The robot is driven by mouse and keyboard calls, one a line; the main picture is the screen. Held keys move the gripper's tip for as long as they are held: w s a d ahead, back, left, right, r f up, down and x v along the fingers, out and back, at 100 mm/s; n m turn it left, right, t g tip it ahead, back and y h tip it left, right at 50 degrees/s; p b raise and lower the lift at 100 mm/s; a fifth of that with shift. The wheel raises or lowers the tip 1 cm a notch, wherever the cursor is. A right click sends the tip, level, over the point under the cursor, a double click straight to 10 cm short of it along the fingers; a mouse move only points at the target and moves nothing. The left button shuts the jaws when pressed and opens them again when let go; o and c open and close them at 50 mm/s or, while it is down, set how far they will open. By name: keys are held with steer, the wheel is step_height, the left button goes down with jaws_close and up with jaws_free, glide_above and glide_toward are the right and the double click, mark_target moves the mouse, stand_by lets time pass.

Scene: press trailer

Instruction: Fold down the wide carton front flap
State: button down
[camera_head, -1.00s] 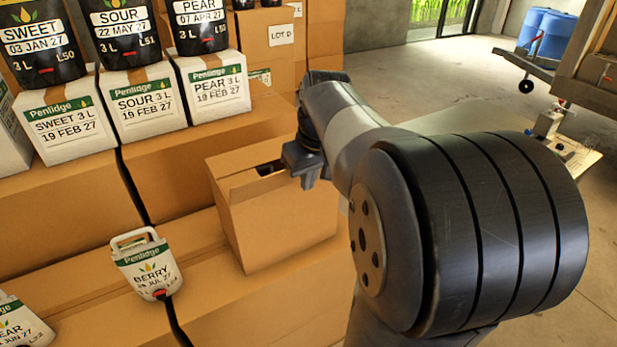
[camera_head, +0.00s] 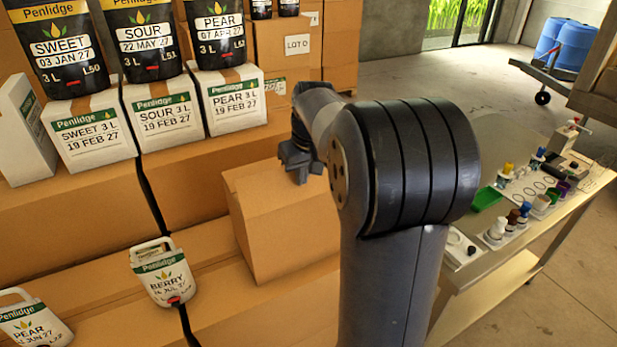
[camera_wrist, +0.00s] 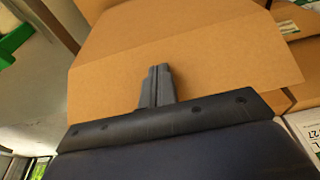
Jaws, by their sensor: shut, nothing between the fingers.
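The brown carton (camera_head: 292,235) stands on larger boxes in the middle of the head view. Its wide front flap (camera_head: 262,182) now lies across the top, and no dark opening shows there. My gripper (camera_head: 298,170) is over the far right part of the carton top. In the wrist view the shut, empty fingers (camera_wrist: 157,72) are in front of a wide tan cardboard panel (camera_wrist: 205,60). I cannot tell whether the fingertips touch it. My arm hides the carton's right side.
White labelled cartons (camera_head: 90,135) with black pouches (camera_head: 140,45) stand behind on the left. A white BERRY jug (camera_head: 162,275) stands at front left. A table (camera_head: 470,290) with bottles and a green tray (camera_head: 486,198) is on the right. Open floor lies beyond.

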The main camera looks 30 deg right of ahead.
steer(key=shift+w, duration=0.95)
steer(key=shift+w+a+f+b, duration=0.1)
steer(key=shift+w+f+b, duration=0.3)
steer(key=shift+w+f, duration=1.5)
steer(key=shift+s, duration=0.1)
steer(key=w+r+v, duration=0.1)
steer(key=w+v, duration=0.2)
steer(key=v, duration=1.1)
steer(key=shift+p, duration=0.45)
